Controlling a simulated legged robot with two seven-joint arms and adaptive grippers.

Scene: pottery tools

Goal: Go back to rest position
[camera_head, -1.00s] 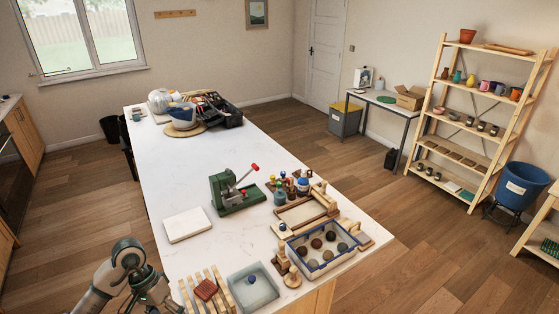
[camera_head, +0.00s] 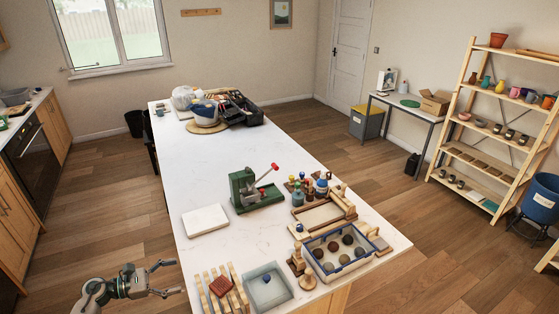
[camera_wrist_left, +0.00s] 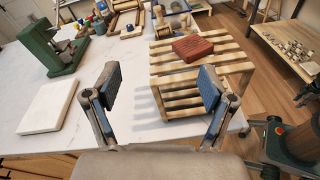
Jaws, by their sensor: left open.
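My left gripper (camera_head: 164,279) is at the lower left of the head view, off the near left edge of the white table (camera_head: 190,165). Its jaws are open and empty. In the left wrist view the same gripper (camera_wrist_left: 155,92) shows two spread fingers with blue-grey pads, with the slatted wooden rack (camera_wrist_left: 175,98) beyond them. A red-brown block (camera_wrist_left: 193,47) lies on the rack and is apart from the fingers. The block (camera_head: 221,286) and rack (camera_head: 235,280) also show in the head view. My right gripper is not in view.
A green press (camera_head: 245,192), a white slab (camera_head: 205,220), a clear tray (camera_head: 268,299) and a blue-rimmed box (camera_head: 313,263) of round lumps stand on the table. The table's middle is clear. Cabinets (camera_head: 18,200) stand at the left, a shelf (camera_head: 480,150) at the right.

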